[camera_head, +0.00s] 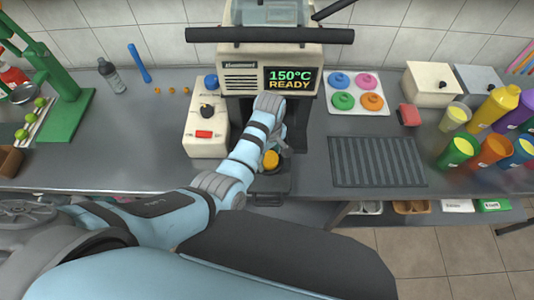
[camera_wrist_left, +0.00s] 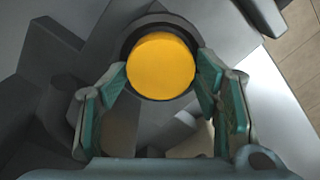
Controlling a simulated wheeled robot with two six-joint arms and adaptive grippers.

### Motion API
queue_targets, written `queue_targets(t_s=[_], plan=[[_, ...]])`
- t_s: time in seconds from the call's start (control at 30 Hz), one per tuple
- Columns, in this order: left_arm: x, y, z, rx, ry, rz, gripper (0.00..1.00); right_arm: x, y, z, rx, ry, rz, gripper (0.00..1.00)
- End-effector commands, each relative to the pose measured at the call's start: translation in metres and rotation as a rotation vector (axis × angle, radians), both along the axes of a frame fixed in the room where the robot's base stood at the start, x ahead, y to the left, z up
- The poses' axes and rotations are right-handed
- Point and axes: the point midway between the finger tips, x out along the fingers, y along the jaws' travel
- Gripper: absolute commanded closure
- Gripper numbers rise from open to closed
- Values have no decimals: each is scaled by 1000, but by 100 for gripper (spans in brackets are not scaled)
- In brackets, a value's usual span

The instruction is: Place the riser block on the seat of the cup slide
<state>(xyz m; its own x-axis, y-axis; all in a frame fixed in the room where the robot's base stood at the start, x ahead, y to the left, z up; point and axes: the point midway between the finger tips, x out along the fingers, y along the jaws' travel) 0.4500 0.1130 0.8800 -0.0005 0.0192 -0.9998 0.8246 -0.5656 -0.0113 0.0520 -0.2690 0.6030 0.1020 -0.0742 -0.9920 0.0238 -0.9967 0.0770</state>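The yellow round block (camera_head: 271,160), which I take to be the riser block, is at the front of the press, partly hidden by my left arm. It also shows in the left wrist view (camera_wrist_left: 161,66), with a dark ring around its far side. It appears to sit at the dark cup slide (camera_head: 270,184); whether it rests fully on the seat is unclear. My left gripper (camera_wrist_left: 162,78) has one finger on each side of the block, fingertips close to its edges. I cannot tell whether they touch it. My right gripper is not in view.
A cream control box (camera_head: 207,132) is to the left and a ribbed dark mat (camera_head: 377,162) to the right. Several cups and bottles stand at far right.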

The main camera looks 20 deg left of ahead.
Motion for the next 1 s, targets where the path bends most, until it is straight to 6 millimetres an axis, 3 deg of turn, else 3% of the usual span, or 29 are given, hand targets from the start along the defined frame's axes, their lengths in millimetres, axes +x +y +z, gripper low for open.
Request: queue_targets(t_s=[0.27,0.6,0.7,1.0], plan=[[1,0,11,0,-2,1,43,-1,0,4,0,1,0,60],[1,-2,100,-1,-4,1,43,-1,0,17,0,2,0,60],[1,-2,117,0,-4,0,43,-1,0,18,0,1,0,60],[0,-2,125,1,-1,0,43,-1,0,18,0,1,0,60]])
